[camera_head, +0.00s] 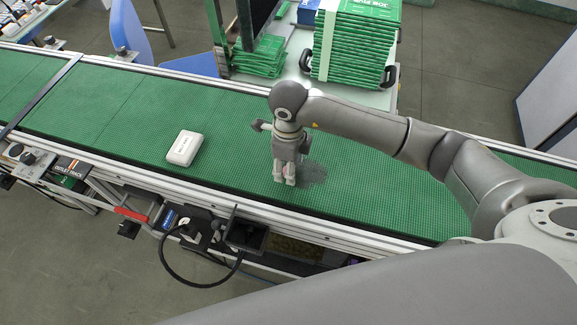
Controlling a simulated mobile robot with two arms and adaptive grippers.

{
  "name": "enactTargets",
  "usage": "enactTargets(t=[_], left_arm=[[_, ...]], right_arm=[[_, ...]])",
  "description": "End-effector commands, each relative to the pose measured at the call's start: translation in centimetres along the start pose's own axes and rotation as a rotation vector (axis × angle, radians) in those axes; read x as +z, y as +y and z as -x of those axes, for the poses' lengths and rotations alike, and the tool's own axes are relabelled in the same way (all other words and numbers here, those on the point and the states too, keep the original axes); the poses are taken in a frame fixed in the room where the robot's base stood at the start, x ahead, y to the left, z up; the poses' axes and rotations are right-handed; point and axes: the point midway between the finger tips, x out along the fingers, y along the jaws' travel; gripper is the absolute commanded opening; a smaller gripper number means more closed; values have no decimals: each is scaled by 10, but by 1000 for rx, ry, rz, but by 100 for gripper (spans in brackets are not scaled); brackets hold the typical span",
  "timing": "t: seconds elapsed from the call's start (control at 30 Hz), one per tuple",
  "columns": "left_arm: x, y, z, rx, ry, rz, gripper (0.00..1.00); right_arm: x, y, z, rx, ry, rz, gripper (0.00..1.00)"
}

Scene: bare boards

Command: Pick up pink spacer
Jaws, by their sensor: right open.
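My right gripper (284,180) points down over the green conveyor belt (330,165), a little right of the middle of its left part. It is open, and nothing shows between its fingers. I cannot make out a pink spacer in this view; the belt area directly behind and under the gripper is hidden. My left gripper is not in view.
A white box (184,148) lies on the belt left of my right gripper. Metal rails edge the belt, with a black box and cable (245,235) on the near side. Stacked green boards (355,45) stand on a table behind. The belt between box and gripper is clear.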

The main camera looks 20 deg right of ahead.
Motion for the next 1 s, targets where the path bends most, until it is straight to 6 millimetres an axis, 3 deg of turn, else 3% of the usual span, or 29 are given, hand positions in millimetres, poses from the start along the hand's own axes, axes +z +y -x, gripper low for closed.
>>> enactTargets(t=[0.33, 0.63, 1.0], left_arm=[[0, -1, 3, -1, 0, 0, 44], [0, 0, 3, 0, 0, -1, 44], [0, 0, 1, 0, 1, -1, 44]], right_arm=[[0, 0, -12, -1, 0, 1, 50], [0, 0, -11, 0, -1, 1, 15], [0, 0, -10, -1, -2, 1, 15]])
